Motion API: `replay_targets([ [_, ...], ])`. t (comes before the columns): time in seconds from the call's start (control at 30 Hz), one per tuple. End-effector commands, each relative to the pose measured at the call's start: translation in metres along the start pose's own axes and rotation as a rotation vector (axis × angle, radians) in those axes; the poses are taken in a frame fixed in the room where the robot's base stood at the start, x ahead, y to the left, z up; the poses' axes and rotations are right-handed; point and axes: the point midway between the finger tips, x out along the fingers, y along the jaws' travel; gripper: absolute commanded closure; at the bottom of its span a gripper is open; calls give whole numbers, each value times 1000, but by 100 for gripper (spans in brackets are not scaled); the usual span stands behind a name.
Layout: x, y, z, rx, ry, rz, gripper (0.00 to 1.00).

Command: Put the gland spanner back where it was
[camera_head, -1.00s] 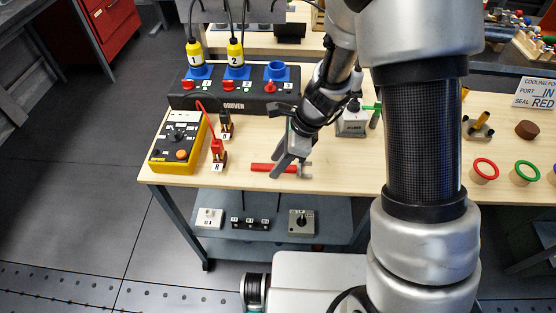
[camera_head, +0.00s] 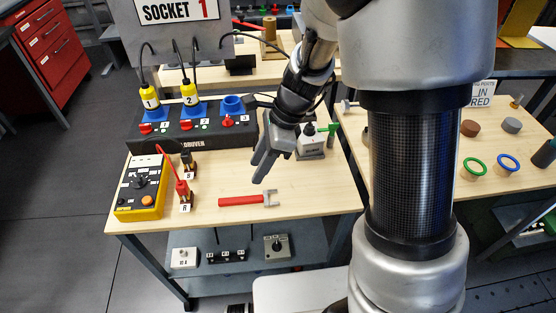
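The gland spanner (camera_head: 240,201), with a red handle and a grey open-ended jaw, lies flat on the wooden bench top (camera_head: 310,200) near its front edge, jaw to the right. My gripper (camera_head: 259,170) is above and behind it, fingers pointing down and left. The fingers look parted with nothing between them, and a gap shows between them and the spanner.
A yellow meter (camera_head: 140,190) and red (camera_head: 183,192) and black (camera_head: 187,162) plugs stand left of the spanner. A black driver box (camera_head: 190,137) with blue sockets is behind. A grey box (camera_head: 311,142) with a green lever stands right of my gripper.

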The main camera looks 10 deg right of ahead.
Motion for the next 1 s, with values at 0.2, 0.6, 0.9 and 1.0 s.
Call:
replay_targets([
  [0.2,-29,8,5,-138,2,-33,65],
  [0.6,-166,86,-5,-1060,276,-173,65],
  [0.9,-219,138,-36,-1532,623,-111,65],
  [1.0,-225,144,-40,-1591,678,-86,65],
])
